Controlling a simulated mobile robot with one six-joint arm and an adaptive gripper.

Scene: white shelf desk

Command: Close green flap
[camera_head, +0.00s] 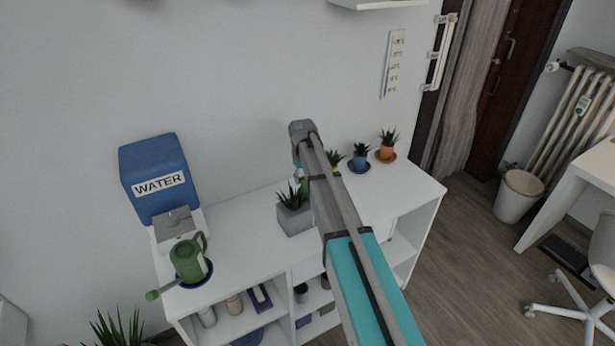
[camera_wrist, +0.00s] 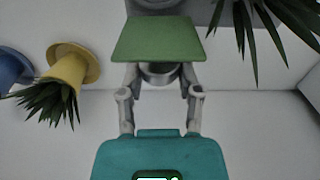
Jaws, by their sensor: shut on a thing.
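The green flap (camera_wrist: 158,40) is a flat green plate at the top of the wrist view, in line with my fingers. My gripper (camera_wrist: 160,72) reaches up to its lower edge with a grey finger on each side, and it is shut on the flap. The contact at the fingertips is partly hidden. A round grey metal part (camera_wrist: 160,76) shows between the fingers, just below the flap. In the head view my arm covers most of the gripper and I cannot make out the flap clearly.
A grey planter (camera_head: 294,220) stands close to my arm on the white shelf desk (camera_head: 240,254). Blue (camera_head: 360,162) and orange (camera_head: 387,154) potted plants stand at the back right. A blue water tank (camera_head: 153,160) and green watering can (camera_head: 188,262) are at left.

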